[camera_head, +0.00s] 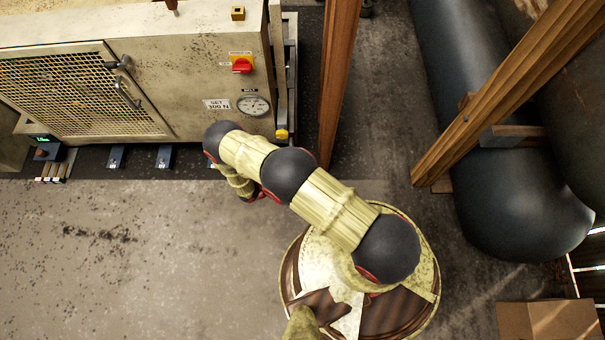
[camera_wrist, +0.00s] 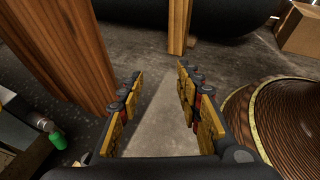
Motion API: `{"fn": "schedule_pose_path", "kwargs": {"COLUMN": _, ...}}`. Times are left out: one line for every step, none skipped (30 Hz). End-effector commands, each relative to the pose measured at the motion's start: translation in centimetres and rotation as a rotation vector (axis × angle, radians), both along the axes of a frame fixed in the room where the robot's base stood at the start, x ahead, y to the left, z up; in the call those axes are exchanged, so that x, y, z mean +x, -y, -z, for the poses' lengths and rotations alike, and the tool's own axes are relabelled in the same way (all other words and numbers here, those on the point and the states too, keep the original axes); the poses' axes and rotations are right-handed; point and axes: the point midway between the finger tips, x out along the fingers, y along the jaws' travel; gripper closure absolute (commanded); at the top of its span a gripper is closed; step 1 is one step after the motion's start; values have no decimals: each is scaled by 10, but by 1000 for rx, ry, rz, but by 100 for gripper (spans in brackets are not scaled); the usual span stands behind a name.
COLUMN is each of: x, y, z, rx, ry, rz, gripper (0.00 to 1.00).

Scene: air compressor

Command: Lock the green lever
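In the wrist view a small green cylindrical piece (camera_wrist: 57,140) shows at the lower left, beside a pale round part. It may be the green lever's end, but I cannot tell. I cannot make out a green lever in the head view. My gripper (camera_wrist: 161,92) has its two yellow-padded fingers well apart, with only bare floor between them. It is to the right of the green piece and not touching it. In the head view my gripper is mostly hidden under my arm, near the front of the beige compressor cabinet (camera_head: 190,85).
A wooden post (camera_head: 338,85) stands right of the cabinet and is close on the left in the wrist view (camera_wrist: 70,45). The cabinet carries a red knob (camera_head: 242,65) and a gauge (camera_head: 254,105). Dark tanks (camera_head: 500,150) lie right. Floor at lower left is clear.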

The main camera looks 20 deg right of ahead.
Motion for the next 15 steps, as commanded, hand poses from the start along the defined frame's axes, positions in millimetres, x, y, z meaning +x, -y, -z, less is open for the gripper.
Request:
{"fn": "schedule_pose_path", "kwargs": {"x": 2, "y": -3, "z": -11, "rx": 11, "ry": 10, "rz": 24, "gripper": 65}}
{"fn": "schedule_pose_path", "kwargs": {"x": 3, "y": -5, "z": -16, "rx": 18, "ry": 16, "rz": 38, "gripper": 65}}
{"fn": "schedule_pose_path", "kwargs": {"x": 3, "y": -6, "z": -23, "rx": 25, "ry": 22, "rz": 58, "gripper": 65}}
{"fn": "schedule_pose_path", "kwargs": {"x": 4, "y": -8, "z": -28, "rx": 32, "ry": 28, "rz": 71, "gripper": 65}}
{"fn": "schedule_pose_path", "kwargs": {"x": 4, "y": -9, "z": -33, "rx": 38, "ry": 34, "rz": 85, "gripper": 65}}
{"fn": "schedule_pose_path", "kwargs": {"x": 5, "y": -11, "z": -40, "rx": 48, "ry": 40, "rz": 103, "gripper": 65}}
{"fn": "schedule_pose_path", "kwargs": {"x": 5, "y": -12, "z": -44, "rx": 55, "ry": 44, "rz": 117, "gripper": 65}}
{"fn": "schedule_pose_path", "kwargs": {"x": 5, "y": -14, "z": -49, "rx": 60, "ry": 50, "rz": 131, "gripper": 65}}
{"fn": "schedule_pose_path", "kwargs": {"x": 5, "y": -15, "z": -55, "rx": 68, "ry": 55, "rz": 146, "gripper": 65}}
{"fn": "schedule_pose_path", "kwargs": {"x": 6, "y": -16, "z": -60, "rx": 73, "ry": 60, "rz": 157, "gripper": 65}}
{"fn": "schedule_pose_path", "kwargs": {"x": 6, "y": -18, "z": -64, "rx": 78, "ry": 65, "rz": 168, "gripper": 65}}
{"fn": "schedule_pose_path", "kwargs": {"x": 6, "y": -19, "z": -69, "rx": 84, "ry": 70, "rz": 181, "gripper": 65}}
{"fn": "schedule_pose_path", "kwargs": {"x": 6, "y": -20, "z": -72, "rx": 88, "ry": 74, "rz": 190, "gripper": 65}}
{"fn": "schedule_pose_path", "kwargs": {"x": 6, "y": -21, "z": -75, "rx": 93, "ry": 77, "rz": 198, "gripper": 65}}
{"fn": "schedule_pose_path", "kwargs": {"x": 6, "y": -22, "z": -78, "rx": 98, "ry": 81, "rz": 208, "gripper": 65}}
